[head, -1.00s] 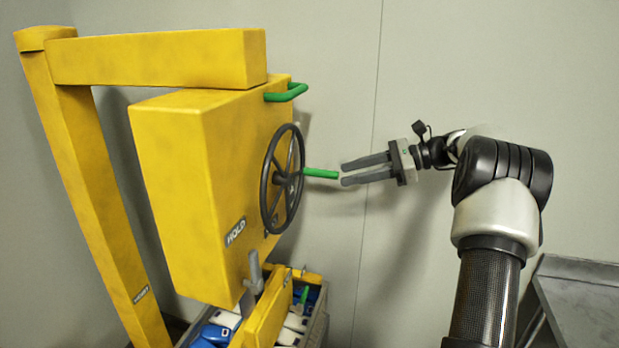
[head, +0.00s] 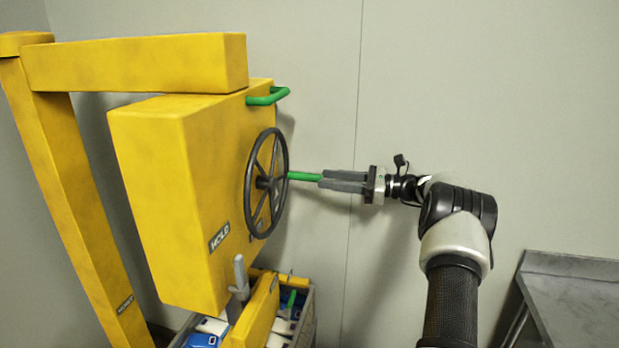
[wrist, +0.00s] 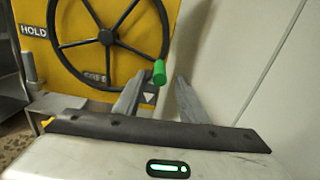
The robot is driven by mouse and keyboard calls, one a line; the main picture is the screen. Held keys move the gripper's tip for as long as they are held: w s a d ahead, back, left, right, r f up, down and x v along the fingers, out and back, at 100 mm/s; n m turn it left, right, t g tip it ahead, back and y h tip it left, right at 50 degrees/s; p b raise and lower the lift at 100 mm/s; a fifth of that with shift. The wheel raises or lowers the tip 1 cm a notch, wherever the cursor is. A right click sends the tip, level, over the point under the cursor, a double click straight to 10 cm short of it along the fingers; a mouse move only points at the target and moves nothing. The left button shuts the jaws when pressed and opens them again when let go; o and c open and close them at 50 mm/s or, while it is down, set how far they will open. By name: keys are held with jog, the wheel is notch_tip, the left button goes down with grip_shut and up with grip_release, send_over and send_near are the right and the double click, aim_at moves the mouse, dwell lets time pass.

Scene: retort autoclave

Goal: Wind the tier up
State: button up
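A black spoked handwheel (head: 265,184) is mounted on the right face of a yellow hoist box (head: 165,190). It also shows in the wrist view (wrist: 107,36). A green crank handle (head: 305,176) sticks out from the wheel toward my gripper (head: 322,181). In the wrist view the handle's end (wrist: 159,72) shows between the two grey fingers, nearer the left one. The fingers are apart, and the handle's outer end reaches the fingertips in the head view. I cannot tell whether a finger touches it. Below the box is a crate (head: 308,318), the load under the hoist.
A yellow post and beam (head: 140,62) carry the box. A green bar handle (head: 268,96) sits at its top. HOLD is marked on the box face. A grey metal table (head: 575,285) stands at the lower right. Bare wall lies behind my arm.

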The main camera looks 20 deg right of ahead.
aim_at(289, 175)
jog(key=x, duration=0.6)
jog(key=shift+w+a, duration=0.15)
jog(key=shift+c, duration=0.2)
grip_shut()
